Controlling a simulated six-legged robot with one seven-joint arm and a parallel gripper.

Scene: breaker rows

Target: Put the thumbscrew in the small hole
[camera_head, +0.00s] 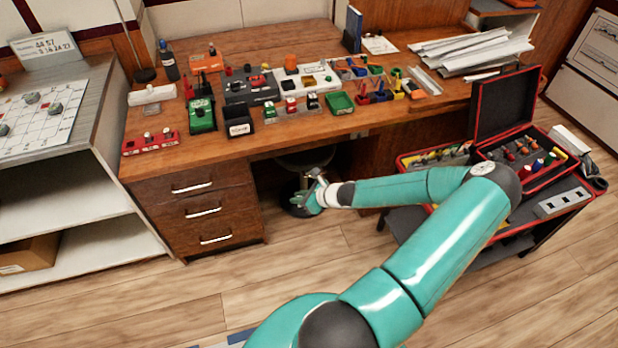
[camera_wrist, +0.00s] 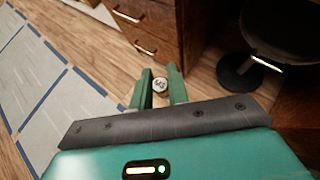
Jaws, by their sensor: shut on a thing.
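My gripper (camera_head: 303,203) is at the end of my teal arm, in front of the desk and below its top, beside the drawers. In the wrist view its two green fingers (camera_wrist: 162,88) are shut on a small round thing with a pale, marked top, seemingly the thumbscrew (camera_wrist: 160,84). The thumbscrew cannot be made out in the head view. No small hole can be picked out for sure. A pale grey block (camera_head: 562,203) with several dark square openings lies on the cart at the right, well apart from my gripper.
The wooden desk (camera_head: 215,148) carries many small coloured blocks and trays. A black stool (camera_wrist: 238,72) stands under it. An open red-edged case (camera_head: 507,103) sits on the cart at right. A white shelf (camera_head: 75,215) stands at left. The floor in front is clear.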

